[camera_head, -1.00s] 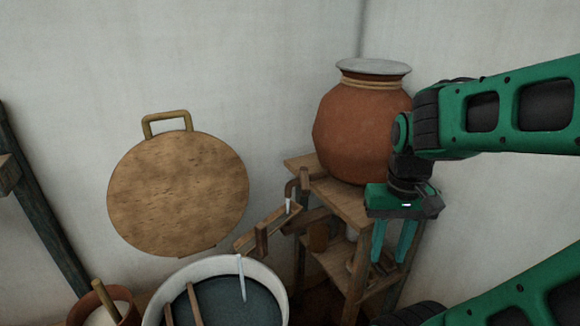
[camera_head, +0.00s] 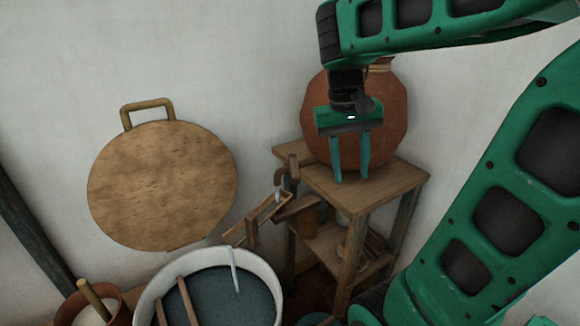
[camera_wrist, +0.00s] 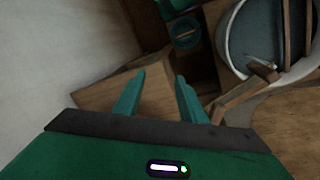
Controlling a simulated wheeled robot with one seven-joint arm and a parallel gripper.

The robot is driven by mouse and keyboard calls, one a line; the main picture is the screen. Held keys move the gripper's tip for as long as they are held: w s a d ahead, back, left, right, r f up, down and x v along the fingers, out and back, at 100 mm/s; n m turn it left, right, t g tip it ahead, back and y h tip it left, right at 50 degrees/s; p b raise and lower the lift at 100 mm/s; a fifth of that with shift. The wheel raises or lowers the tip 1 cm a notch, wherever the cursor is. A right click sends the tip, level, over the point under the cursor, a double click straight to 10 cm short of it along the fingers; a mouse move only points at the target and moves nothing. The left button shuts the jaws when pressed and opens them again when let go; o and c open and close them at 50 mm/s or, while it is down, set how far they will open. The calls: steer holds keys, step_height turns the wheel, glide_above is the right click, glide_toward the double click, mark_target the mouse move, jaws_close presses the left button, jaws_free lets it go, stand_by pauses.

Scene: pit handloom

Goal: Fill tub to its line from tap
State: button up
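The white-rimmed tub (camera_head: 148,304) stands at the lower left of the head view with dark grey-blue liquid (camera_head: 212,298) in it. I cannot make out its line. The brown tap (camera_head: 293,168) is at the left of the clay pot (camera_head: 390,118), above a wooden trough (camera_head: 268,211). A pale streak (camera_head: 234,270) like running water drops from the trough end into the tub. My gripper (camera_head: 350,176) is open and empty, fingers down, in front of the pot and right of the tap. In the wrist view my gripper (camera_wrist: 160,75) shows over the stand, with the tub rim (camera_wrist: 226,50) beyond.
The pot sits on a wooden stand (camera_head: 375,190) with a lower shelf holding small things. A round wooden board (camera_head: 163,185) with a handle leans on the wall. A brown pot (camera_head: 118,302) with a stick stands left of the tub. Two wooden sticks (camera_head: 188,300) lie in the tub.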

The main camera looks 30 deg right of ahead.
steer(key=w+a+r, duration=0.3)
steer(key=w+r, duration=0.1)
steer(key=w, duration=0.4)
glide_toward(294, 170)
steer(key=f, duration=0.3)
steer(key=d+f, duration=0.1)
steer(key=f, duration=0.4)
steer(key=shift+s+d+f, duration=0.2)
steer(key=shift+s+f, duration=0.1)
steer(key=shift+s, duration=0.1)
jaws_close()
